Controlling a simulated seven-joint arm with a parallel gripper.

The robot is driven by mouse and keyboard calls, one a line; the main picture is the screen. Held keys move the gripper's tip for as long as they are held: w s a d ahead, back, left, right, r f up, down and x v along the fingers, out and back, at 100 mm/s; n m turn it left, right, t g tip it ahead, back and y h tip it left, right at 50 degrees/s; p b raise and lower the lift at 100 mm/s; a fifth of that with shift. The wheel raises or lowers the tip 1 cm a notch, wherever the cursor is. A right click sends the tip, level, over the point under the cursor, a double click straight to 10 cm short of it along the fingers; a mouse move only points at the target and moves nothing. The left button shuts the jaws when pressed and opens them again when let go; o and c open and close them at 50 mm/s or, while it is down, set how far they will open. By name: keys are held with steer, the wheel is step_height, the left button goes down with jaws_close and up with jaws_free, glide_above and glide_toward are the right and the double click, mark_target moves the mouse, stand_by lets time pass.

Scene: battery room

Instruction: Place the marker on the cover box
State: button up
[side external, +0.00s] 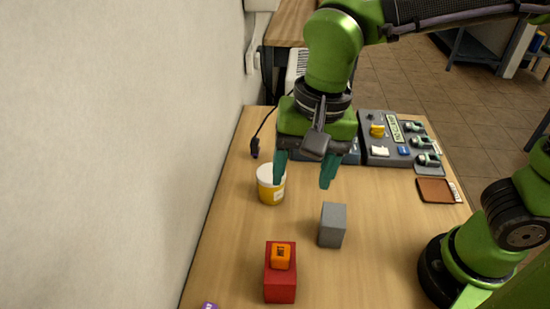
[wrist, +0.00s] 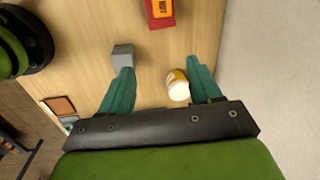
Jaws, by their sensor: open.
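A small orange block (side external: 281,256) with dark lettering, perhaps the marker, lies on top of a red box (side external: 280,287) at the front of the table. Both also show at the top of the wrist view, the orange block (wrist: 162,8) on the red box (wrist: 160,22). A plain grey box (side external: 332,225) stands alone to the right of and behind the red one; which box is the cover box I cannot tell. My gripper (side external: 303,184) is open and empty, fingers pointing down, above the table behind both boxes. In the wrist view the grey box (wrist: 122,56) shows beyond the left fingertip.
A yellow and white tub (side external: 271,185) stands close to my left finger in the side view. A grey panel (side external: 395,135) with switches and small parts lies at the back right. A brown pad (side external: 435,190) lies near the right edge. A wall borders the left side.

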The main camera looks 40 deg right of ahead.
steer(key=s+d+r+n+t, duration=0.1)
steer(key=d+n+t, duration=0.3)
steer(key=d, duration=1.5)
steer(key=shift+s+r+t+y, duration=0.2)
steer(key=shift+s+t+y, duration=0.2)
steer(key=shift+t, duration=0.8)
